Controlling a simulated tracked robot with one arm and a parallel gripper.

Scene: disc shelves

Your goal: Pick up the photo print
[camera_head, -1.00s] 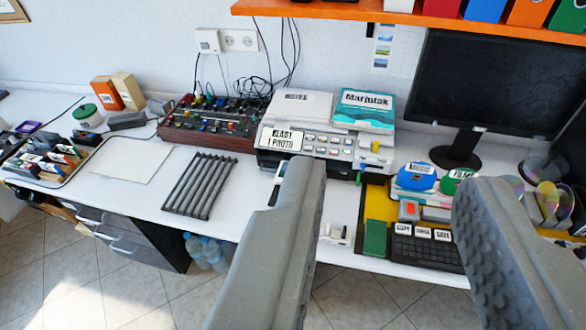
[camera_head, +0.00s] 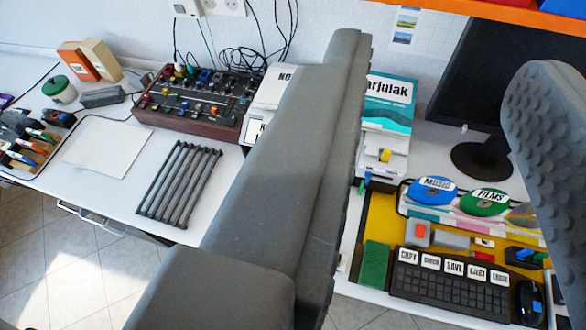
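My gripper (camera_head: 447,60) is open, with one dark grey finger across the middle of the view and the other, with a studded pad, at the right. Nothing is between the fingers. I cannot make out a loose photo print for sure. A strip of small pictures (camera_head: 405,27) hangs on the wall above. A blank white sheet (camera_head: 108,147) lies on the desk at the left.
A black rack of bars (camera_head: 179,180) and a mixer-like panel (camera_head: 200,103) lie left of the printer. A monitor (camera_head: 500,80) stands behind, under an orange shelf (camera_head: 500,12).

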